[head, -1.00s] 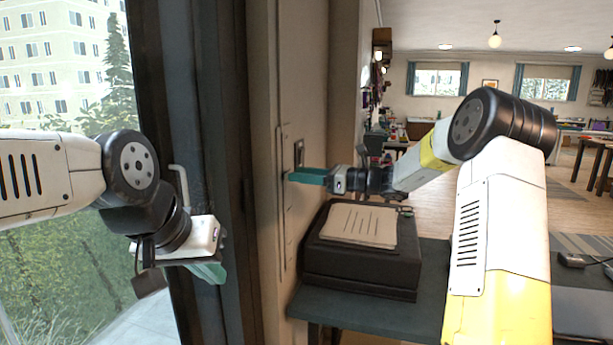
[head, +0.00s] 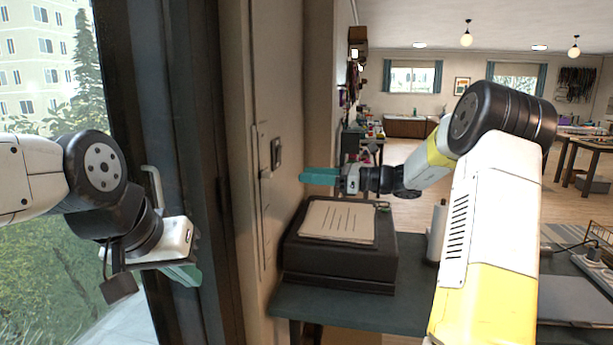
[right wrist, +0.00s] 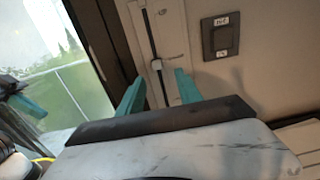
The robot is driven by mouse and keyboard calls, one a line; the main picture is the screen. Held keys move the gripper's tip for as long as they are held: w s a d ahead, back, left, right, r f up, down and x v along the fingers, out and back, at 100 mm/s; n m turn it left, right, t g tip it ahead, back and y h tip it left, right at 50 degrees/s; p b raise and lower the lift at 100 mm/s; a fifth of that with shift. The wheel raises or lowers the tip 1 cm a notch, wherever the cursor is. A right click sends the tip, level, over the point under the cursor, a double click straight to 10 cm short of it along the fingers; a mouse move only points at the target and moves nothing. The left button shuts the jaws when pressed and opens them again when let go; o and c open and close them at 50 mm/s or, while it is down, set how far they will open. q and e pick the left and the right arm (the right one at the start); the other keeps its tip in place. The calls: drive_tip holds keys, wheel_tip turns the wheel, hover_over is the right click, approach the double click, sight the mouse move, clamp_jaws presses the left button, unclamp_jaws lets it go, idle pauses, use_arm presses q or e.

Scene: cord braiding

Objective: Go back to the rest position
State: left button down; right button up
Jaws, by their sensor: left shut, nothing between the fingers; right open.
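My left gripper (head: 186,275) hangs at the lower left in the head view, in front of the dark door frame, with its teal fingers together and nothing held. My right gripper (head: 318,176) points left in the head view, above the black box and near the beige wall. In the right wrist view its two teal fingers (right wrist: 158,92) stand apart with nothing between them. Beyond them is a wall panel with a slider-like fitting (right wrist: 157,64). A dark switch plate (right wrist: 220,37) is to the right of it; the plate also shows in the head view (head: 277,153).
A black box (head: 340,267) with a sheet of paper (head: 338,222) on top stands on a dark table (head: 400,312) below my right gripper. A glass door with a dark frame (head: 170,120) is at left. Open floor lies behind at right.

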drive_tip(key=s+a+f+n+g+h, duration=0.15)
drive_tip(key=s+n+h, duration=0.3)
drive_tip(key=s, duration=0.45)
drive_tip(key=s+a+n+g+h, duration=0.25)
drive_tip(key=s+n, duration=0.35)
drive_tip(key=s, duration=0.3)
drive_tip(key=s+d+f+n+t+h, duration=0.1)
drive_tip(key=s+d+n+t+h, duration=0.1)
drive_tip(key=s+d+n+h, duration=0.2)
drive_tip(key=s+d+f+n+t+h, duration=0.2)
drive_tip(key=s+d+n, duration=0.3)
drive_tip(key=s+n, duration=0.3)
drive_tip(key=shift+s+f+h, duration=0.3)
drive_tip(key=shift+s+h, duration=0.6)
drive_tip(key=shift+s, duration=0.7)
drive_tip(key=shift+d, duration=0.1)
